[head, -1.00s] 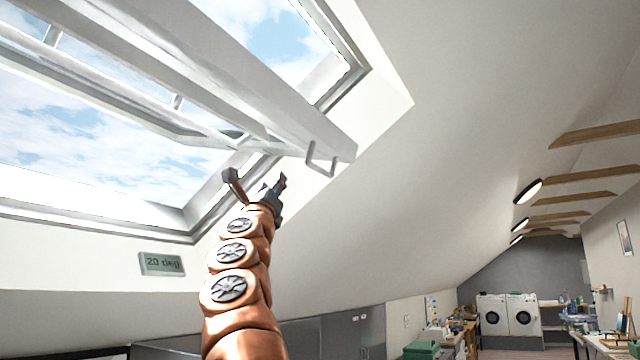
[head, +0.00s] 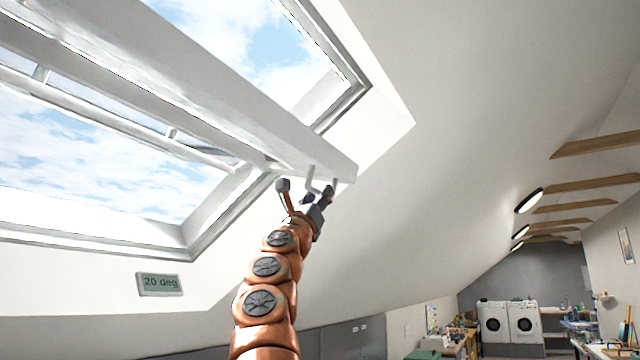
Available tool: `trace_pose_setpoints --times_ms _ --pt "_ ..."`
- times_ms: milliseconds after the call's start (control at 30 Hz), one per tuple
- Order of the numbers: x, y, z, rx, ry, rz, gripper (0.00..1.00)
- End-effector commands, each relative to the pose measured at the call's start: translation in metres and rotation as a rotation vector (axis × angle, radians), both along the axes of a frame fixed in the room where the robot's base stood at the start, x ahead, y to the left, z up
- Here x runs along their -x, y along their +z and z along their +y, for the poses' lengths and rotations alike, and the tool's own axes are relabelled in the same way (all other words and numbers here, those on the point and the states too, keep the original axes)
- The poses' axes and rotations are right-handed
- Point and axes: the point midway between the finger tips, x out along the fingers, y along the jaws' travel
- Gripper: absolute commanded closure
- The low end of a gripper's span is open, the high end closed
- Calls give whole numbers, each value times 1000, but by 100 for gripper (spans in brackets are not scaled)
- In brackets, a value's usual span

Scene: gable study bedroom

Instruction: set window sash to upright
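The window sash (head: 215,95) is a white framed panel that hangs tilted in the sloped roof window, its long edge running from upper left to lower right. A small pale loop handle (head: 311,181) sticks out under the sash's lower right end. My gripper (head: 306,189) is just below that end, its two dark fingers apart. One finger is left of the handle and one is at its right. I cannot tell whether either finger touches the handle. A small display (head: 160,285) on the wall below the window reads "20 deg".
The fixed window frame (head: 350,95) surrounds the opening. The sloped white ceiling (head: 450,150) is right of my arm, with free air between. Grey cabinets (head: 345,338), washing machines (head: 510,318) and cluttered tables are far below and behind.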

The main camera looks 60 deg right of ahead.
Motion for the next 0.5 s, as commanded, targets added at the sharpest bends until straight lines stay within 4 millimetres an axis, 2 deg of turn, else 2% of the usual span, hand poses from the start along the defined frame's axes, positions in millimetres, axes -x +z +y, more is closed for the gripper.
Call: trace_pose_setpoints --times_ms 33,133,500 --pt "0 7 -3 0 -1 1 61" --pt "-2 10 -8 0 0 3 61" --pt "-3 11 -12 0 1 3 61"
